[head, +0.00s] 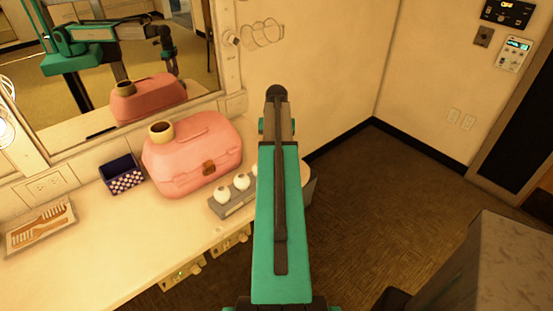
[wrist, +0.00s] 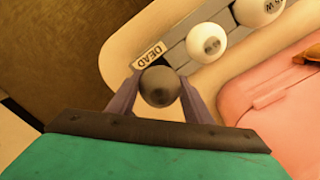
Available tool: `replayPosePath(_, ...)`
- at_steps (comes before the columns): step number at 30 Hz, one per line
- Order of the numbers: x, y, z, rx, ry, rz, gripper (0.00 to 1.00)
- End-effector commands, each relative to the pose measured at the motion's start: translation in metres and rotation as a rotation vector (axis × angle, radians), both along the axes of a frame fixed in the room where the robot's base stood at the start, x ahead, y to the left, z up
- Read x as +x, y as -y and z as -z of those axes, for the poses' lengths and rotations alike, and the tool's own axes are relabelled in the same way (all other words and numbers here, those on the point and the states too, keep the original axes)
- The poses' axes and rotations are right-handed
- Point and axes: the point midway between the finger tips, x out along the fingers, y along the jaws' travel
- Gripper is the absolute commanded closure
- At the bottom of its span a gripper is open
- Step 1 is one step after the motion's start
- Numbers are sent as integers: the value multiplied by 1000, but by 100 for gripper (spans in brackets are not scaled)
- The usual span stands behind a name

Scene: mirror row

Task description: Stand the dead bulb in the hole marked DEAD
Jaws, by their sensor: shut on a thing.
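My gripper (wrist: 160,78) is shut on the dead bulb (wrist: 159,88), a dark grey globe between its two fingers in the wrist view. The DEAD label (wrist: 149,54) is a pale tag at the end of the grey rack (wrist: 178,56), just beyond the bulb. The hole at that end does not show; the bulb and fingers cover that area. I cannot tell whether the bulb is in the hole or above it. In the head view my arm hides the gripper, the dead bulb and the rack's right end; the rack (head: 236,208) shows left of it.
White bulbs (head: 222,194) stand in the rack. A pink case (head: 190,160) with a tape roll (head: 161,131) on top is behind it. A patterned dark box (head: 122,175) and a tray of combs (head: 40,228) are further left. The counter front (head: 150,243) is clear.

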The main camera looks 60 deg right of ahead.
Motion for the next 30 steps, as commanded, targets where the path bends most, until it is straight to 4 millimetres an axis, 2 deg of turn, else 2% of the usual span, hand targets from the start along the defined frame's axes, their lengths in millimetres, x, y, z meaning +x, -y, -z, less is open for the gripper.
replayPosePath(10, 0, 0, 3, 1, 0, 0, 70)
replayPosePath(21, 0, 0, 33, 1, 0, 0, 70)
replayPosePath(30, 0, 0, 37, 0, 0, 0, 70)
